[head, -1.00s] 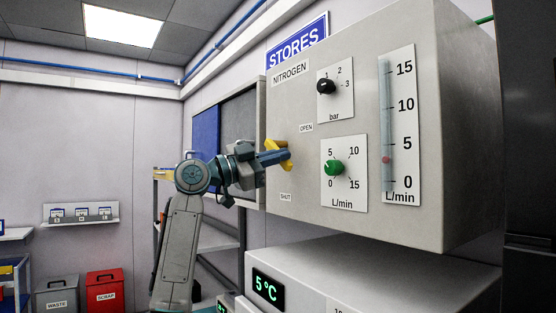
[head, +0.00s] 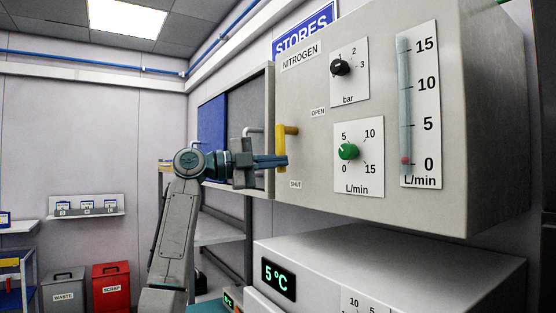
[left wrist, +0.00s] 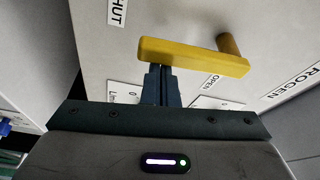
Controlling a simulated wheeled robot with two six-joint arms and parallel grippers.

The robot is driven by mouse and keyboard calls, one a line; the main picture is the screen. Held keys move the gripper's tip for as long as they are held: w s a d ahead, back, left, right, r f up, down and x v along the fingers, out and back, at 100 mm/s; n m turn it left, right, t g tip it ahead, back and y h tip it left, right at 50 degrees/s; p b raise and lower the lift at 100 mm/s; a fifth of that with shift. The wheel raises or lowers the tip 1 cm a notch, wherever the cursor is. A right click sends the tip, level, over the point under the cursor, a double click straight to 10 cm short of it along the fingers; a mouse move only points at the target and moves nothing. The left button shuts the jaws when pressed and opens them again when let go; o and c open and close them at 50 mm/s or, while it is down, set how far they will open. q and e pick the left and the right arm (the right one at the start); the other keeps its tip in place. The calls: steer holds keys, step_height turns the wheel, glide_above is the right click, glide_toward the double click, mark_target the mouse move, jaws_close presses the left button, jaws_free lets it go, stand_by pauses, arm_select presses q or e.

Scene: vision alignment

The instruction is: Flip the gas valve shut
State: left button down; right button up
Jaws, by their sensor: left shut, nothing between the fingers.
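The yellow valve handle (head: 281,142) is on the grey nitrogen panel, between the OPEN and SHUT labels. It points down from its post, toward the SHUT side. In the left wrist view the yellow bar (left wrist: 192,56) lies across the picture, with its post near the right end and its free end at left. My left gripper (head: 284,161) is shut and empty, its fingers across the handle's lower end in the head view. In the left wrist view the fingertips (left wrist: 159,70) are at the bar's edge near its free end; I cannot tell whether they touch. My right gripper is not seen.
The panel box (head: 300,205) also carries a black knob (head: 340,67), a green knob (head: 348,151) and a flow tube (head: 404,100). A white unit with a 5 °C display (head: 278,279) stands below. A shelf rack (head: 215,238) is behind my left arm.

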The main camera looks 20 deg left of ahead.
arm_select(q)
steer(key=shift+w+a, duration=0.15)
steer(key=shift+a, duration=0.1)
stand_by(0.7)
